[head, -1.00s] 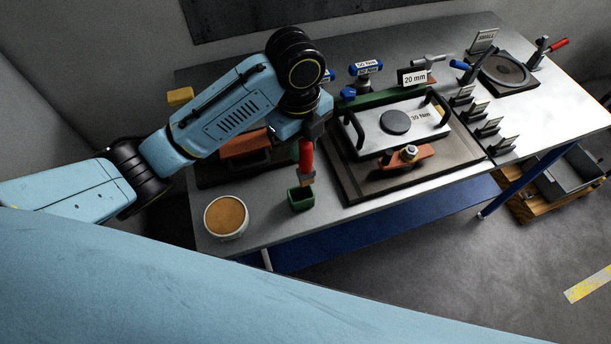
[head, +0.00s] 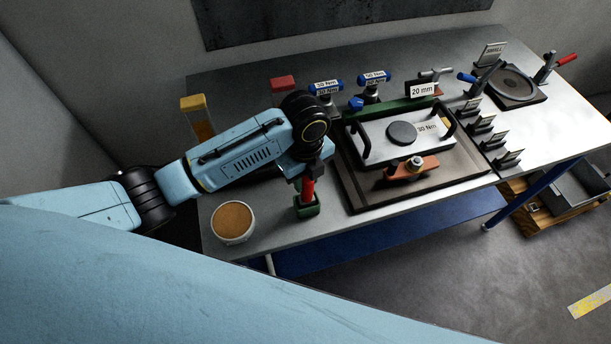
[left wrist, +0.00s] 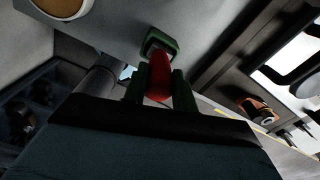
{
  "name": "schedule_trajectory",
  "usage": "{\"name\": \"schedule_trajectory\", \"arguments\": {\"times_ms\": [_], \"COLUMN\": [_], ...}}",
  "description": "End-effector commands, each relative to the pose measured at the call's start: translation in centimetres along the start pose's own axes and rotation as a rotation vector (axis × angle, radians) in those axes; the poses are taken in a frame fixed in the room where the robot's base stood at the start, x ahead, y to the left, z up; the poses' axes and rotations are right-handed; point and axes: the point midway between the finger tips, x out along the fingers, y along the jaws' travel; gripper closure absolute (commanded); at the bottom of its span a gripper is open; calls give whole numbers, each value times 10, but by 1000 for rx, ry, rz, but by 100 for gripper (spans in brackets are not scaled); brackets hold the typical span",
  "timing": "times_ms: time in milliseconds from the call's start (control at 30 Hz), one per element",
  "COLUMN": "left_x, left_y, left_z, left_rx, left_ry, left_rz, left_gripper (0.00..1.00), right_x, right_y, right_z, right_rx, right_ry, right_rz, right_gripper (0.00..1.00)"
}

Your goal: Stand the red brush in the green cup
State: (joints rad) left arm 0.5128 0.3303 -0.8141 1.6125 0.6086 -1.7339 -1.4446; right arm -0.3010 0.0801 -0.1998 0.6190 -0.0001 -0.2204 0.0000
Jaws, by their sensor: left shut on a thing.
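The red brush (head: 308,190) is upright in my left gripper (head: 308,177), which is shut on its handle. The small green cup (head: 307,208) stands near the table's front edge, directly below the gripper. The brush's lower end is hidden at the cup and appears to be inside it. In the left wrist view, the red handle (left wrist: 159,82) lies between the two fingers (left wrist: 159,92), in line with the mouth of the green cup (left wrist: 160,41). Whether the brush touches the cup's bottom cannot be seen. My right gripper is out of view.
A round tub with a tan top (head: 232,221) stands left of the cup. A dark tray (head: 358,198) with a metal plate fixture (head: 385,150) is close on the right. A yellow-topped item (head: 193,103) stands at the back left. The table's front edge is near.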

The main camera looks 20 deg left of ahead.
Motion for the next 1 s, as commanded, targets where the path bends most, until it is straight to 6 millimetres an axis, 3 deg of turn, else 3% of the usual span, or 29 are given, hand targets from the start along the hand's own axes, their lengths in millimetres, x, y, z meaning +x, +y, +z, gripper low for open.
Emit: {"name": "schedule_trajectory", "arguments": {"times_ms": [33, 167, 567, 1000], "left_x": [1, 1, -8, -93], "left_y": [1, 1, 0, -1], "left_z": [0, 0, 0, 1], "left_rx": [-1, -1, -1, 0], "left_ry": [0, 0, 0, -3], "left_rz": [2, 2, -2, -4], "left_gripper": [69, 52, 51, 51], "right_x": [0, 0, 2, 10], "right_y": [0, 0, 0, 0], "right_z": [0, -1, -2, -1], "right_rx": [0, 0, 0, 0], "right_ry": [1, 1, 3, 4], "right_rz": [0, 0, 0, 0], "right_gripper": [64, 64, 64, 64]}}
